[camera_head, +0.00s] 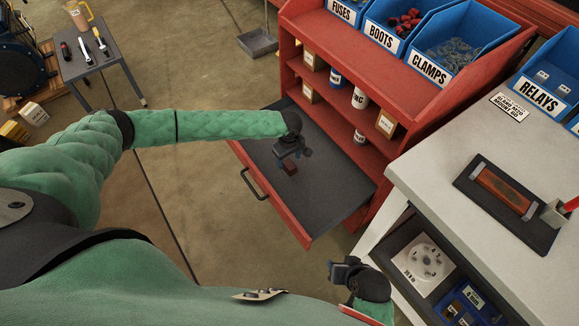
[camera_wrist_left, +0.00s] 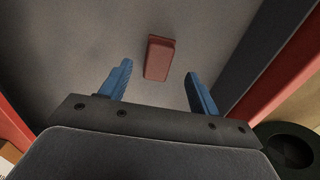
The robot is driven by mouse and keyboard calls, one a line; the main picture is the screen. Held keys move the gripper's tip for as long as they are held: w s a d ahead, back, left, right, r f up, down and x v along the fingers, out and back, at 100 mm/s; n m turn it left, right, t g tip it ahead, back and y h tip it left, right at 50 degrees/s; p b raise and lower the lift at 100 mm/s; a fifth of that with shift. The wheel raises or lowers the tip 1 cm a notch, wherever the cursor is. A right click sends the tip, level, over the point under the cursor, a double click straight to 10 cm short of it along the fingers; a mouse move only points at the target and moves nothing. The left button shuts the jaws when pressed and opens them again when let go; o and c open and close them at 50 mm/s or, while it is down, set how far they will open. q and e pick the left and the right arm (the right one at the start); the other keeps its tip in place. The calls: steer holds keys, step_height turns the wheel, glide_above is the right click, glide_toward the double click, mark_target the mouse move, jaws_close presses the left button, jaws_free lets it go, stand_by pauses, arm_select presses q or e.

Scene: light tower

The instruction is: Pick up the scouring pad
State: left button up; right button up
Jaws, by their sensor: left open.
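The scouring pad (camera_head: 289,168) is a small dark red block lying on the grey floor of an open drawer. In the left wrist view the red pad (camera_wrist_left: 159,58) lies ahead of the fingers, roughly centred between them and not touched. My left gripper (camera_head: 290,152) is above the drawer, close to the pad. In the left wrist view its two blue fingers (camera_wrist_left: 158,88) are spread apart with nothing between them. My right gripper (camera_head: 345,272) is low in the head view, beside the white workbench; its fingers are not clear.
The red-fronted drawer (camera_head: 330,212) is pulled out of the red shelf unit (camera_head: 403,84), and its walls border the pad. Blue bins stand above. The white workbench (camera_head: 440,172) is at right. The rest of the drawer floor looks empty.

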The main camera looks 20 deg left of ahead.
mark_target(290, 164)
arm_select(q)
step_height(290, 164, down, 4)
steer(key=shift+w+r, duration=0.15)
steer(key=shift+r, duration=0.1)
steer(key=shift+f, duration=0.55)
steer(key=c, duration=1.1)
steer(key=shift+c, duration=0.2)
arm_select(e)
steer(key=shift+s+r, duration=0.1)
steer(key=shift+r, duration=0.5)
arm_select(q)
steer(key=shift+r, duration=0.1)
